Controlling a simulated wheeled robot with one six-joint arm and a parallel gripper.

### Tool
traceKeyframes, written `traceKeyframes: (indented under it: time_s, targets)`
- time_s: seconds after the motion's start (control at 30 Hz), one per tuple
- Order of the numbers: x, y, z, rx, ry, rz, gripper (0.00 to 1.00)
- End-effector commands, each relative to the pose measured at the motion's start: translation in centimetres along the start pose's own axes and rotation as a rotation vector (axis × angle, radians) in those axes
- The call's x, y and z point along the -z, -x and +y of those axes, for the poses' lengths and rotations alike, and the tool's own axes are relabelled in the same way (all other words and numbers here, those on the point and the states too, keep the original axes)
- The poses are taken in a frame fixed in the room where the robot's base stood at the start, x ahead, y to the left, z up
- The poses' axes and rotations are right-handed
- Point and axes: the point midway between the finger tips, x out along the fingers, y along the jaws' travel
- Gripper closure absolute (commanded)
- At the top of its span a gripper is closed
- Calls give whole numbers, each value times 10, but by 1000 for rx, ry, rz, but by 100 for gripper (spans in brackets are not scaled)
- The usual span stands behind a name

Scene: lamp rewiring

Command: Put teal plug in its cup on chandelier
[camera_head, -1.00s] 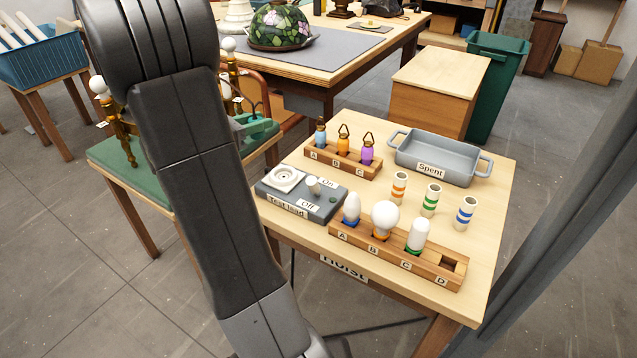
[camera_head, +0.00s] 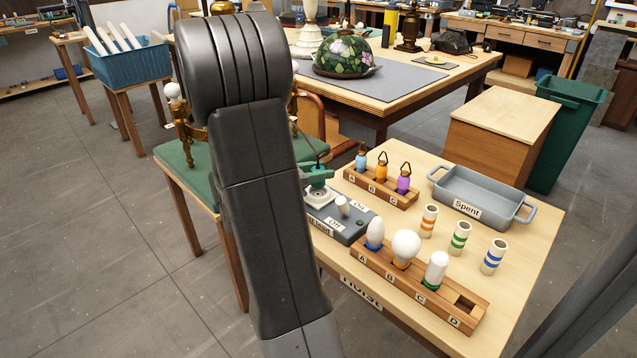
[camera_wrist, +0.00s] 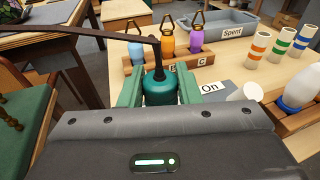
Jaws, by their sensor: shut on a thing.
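My gripper (camera_wrist: 158,92) is shut on the teal plug (camera_wrist: 158,90), held upright between its green fingers in the wrist view. A dark stem rises from the plug, and a thin dark bar runs left from the stem's top. In the head view my gripper (camera_head: 316,176) shows small beside my arm, over the far end of the grey test block (camera_head: 345,222). The chandelier (camera_head: 187,128), brass with a white bulb, stands on the green-topped table at left. My arm hides most of it, and its cups cannot be made out.
A rack (camera_head: 380,188) holds blue, orange and purple plugs. A bulb rack (camera_head: 420,285), several banded tubes and the grey Spent tray (camera_head: 480,197) share the wooden table. A chair (camera_wrist: 20,115) stands left in the wrist view. Open floor lies at left.

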Motion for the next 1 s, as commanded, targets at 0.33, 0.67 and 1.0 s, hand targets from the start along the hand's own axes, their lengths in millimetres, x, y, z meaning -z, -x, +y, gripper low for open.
traceKeyframes:
  time_s: [0.33, 0.67, 1.0]
  targets:
    - [28, -4, 1, 0, 0, 0, 100]
    - [31, -5, 1, 0, 0, 0, 50]
    - [29, -4, 1, 0, 0, 0, 48]
